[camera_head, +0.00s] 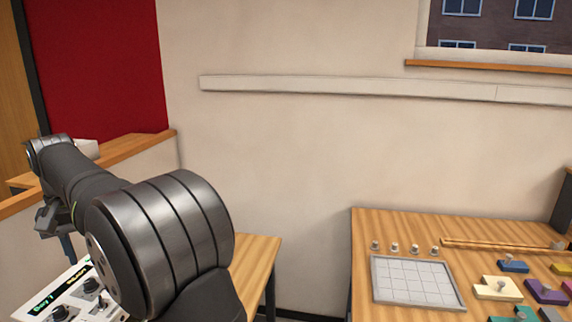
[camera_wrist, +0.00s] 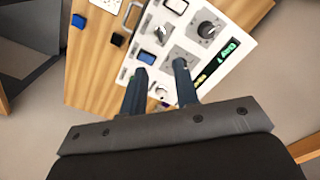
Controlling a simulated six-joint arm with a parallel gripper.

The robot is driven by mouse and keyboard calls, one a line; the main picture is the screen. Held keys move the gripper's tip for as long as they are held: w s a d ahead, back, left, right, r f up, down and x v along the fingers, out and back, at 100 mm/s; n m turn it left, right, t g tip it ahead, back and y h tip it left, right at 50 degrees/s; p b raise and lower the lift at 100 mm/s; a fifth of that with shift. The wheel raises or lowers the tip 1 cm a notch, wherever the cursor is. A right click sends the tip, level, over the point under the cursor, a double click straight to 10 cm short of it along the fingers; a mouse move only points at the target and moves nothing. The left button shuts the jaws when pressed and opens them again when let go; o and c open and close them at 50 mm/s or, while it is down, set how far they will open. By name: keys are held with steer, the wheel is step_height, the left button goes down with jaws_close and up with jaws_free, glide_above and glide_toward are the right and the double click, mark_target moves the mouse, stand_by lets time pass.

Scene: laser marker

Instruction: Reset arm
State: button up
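My gripper (camera_wrist: 160,70) shows in the wrist view with its two dark blue fingers apart and nothing between them. It hangs over the white control panel (camera_wrist: 232,22), which has grey knobs (camera_wrist: 207,30), a blue button (camera_wrist: 146,57) and a lit green display (camera_wrist: 228,51). I cannot tell whether the fingertips touch the panel. In the head view, part of the panel (camera_head: 38,308) shows at the lower left, and my arm hides the rest. My gripper is small there, at the left edge beyond my large arm joint.
The panel lies on a wooden table (camera_head: 262,256). A second wooden table (camera_head: 365,220) at the right holds a grey grid tray (camera_head: 415,281), several small pegs and several coloured knobbed blocks (camera_head: 498,288). A low partition (camera_head: 155,158) stands at the left.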

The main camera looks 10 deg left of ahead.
mark_target(100, 298)
step_height(100, 298, down, 12)
steer(key=shift+f, duration=0.15)
stand_by(0.5)
step_height(100, 298, up, 17)
step_height(100, 298, down, 18)
steer(key=shift+r, duration=0.25)
steer(key=shift+r+n, duration=0.25)
steer(key=shift+n, duration=0.65)
steer(key=n, duration=1)
steer(key=shift+n, duration=2.6)
